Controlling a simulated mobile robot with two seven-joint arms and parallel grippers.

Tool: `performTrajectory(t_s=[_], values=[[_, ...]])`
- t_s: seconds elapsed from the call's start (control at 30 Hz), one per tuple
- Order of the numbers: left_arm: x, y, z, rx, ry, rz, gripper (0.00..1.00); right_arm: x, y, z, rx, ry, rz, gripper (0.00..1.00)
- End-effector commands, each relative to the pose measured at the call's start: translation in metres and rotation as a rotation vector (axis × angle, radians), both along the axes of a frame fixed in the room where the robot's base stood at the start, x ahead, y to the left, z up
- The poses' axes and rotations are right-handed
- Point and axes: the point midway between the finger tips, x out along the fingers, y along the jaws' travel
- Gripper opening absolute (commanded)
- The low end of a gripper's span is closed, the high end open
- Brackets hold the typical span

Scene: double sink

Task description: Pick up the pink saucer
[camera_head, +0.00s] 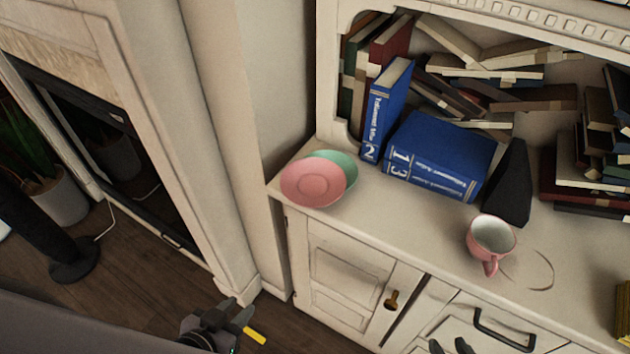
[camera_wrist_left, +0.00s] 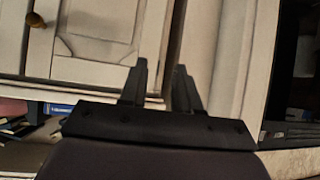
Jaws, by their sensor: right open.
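The pink saucer (camera_head: 312,184) lies at the left end of the cabinet top in the head view. It partly covers a green saucer (camera_head: 345,161) behind it. My left gripper (camera_head: 234,326) is low in front of the cabinet, well below the saucers and apart from them. In the left wrist view its two fingers (camera_wrist_left: 162,88) stand apart with nothing between them. My right gripper (camera_head: 451,346) shows only its fingertips at the bottom edge, in front of the drawer. It is open and far from the saucer.
Blue books (camera_head: 438,157) stand right of the saucers, beside a black object (camera_head: 511,185). A pink cup (camera_head: 491,242) is further right on the cabinet top. A door knob (camera_head: 391,300) and drawer handle (camera_head: 503,329) stick out in front. A wall column (camera_head: 219,140) rises at the left.

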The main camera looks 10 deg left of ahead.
Motion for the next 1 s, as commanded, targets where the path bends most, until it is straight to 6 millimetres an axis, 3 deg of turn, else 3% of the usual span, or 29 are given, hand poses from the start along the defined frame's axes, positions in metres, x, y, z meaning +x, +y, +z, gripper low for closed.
performTrajectory(t_s=[0.23, 0.37, 0.6, 0.7, 0.9, 1.0], values=[[0.001, -0.002, 0.001, 0.004, -0.002, -0.009, 0.34, 0.000, 0.000, 0.000, 0.000, 0.000, 0.000, 0.43], [0.018, -0.019, 0.011, 0.054, -0.024, -0.082, 0.34, 0.000, 0.000, -0.002, 0.000, 0.000, 0.000, 0.43], [0.074, -0.081, 0.069, 0.387, -0.132, -0.390, 0.34, 0.000, 0.000, -0.009, 0.000, 0.000, 0.000, 0.43], [0.090, -0.097, 0.098, 0.573, -0.185, -0.492, 0.34, 0.000, 0.000, -0.012, 0.000, 0.000, 0.000, 0.43], [0.106, -0.111, 0.148, 0.916, -0.269, -0.599, 0.34, 0.000, 0.000, -0.016, 0.000, -0.001, 0.000, 0.43], [0.108, -0.112, 0.163, 1.025, -0.285, -0.614, 0.34, 0.000, 0.000, -0.017, 0.000, -0.001, 0.000, 0.43]])
